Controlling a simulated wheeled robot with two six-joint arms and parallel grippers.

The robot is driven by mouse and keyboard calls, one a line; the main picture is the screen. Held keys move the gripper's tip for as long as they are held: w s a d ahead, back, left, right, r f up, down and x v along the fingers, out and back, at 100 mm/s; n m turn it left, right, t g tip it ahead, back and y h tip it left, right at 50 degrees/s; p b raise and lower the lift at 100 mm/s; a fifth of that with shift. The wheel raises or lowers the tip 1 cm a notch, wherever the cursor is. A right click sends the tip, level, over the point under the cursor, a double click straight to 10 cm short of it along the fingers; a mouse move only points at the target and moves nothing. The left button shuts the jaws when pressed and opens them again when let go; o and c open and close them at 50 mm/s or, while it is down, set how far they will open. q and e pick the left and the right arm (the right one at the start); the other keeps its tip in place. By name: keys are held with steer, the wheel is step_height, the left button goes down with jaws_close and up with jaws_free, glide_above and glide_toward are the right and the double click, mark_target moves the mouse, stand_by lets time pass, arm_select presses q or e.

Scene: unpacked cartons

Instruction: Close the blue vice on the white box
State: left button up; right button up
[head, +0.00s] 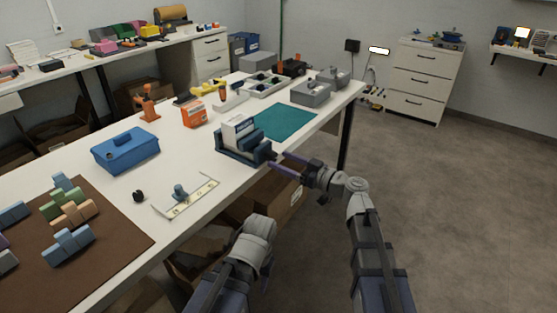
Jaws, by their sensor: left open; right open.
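The blue vice (229,157) stands near the front edge of the white workbench, with its screw end and dark handle (268,157) facing right. The white box (238,131) stands upright between its jaws; I cannot tell whether both jaws touch it. My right gripper (283,163) is open, its purple fingers pointing left close to the vice handle; I cannot tell whether they touch it. My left gripper (259,226) is low in front of the bench edge, away from the vice. It is open, though its fingers are hard to make out.
A teal mat (285,122) lies behind the vice. A blue toolbox (126,150), an orange box (194,113) and a white bracket tray (186,198) stand to the left. A brown mat (120,246) holds several coloured blocks. A cardboard carton (284,202) is below the bench.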

steer(key=shift+x, duration=1.05)
jaws_close()
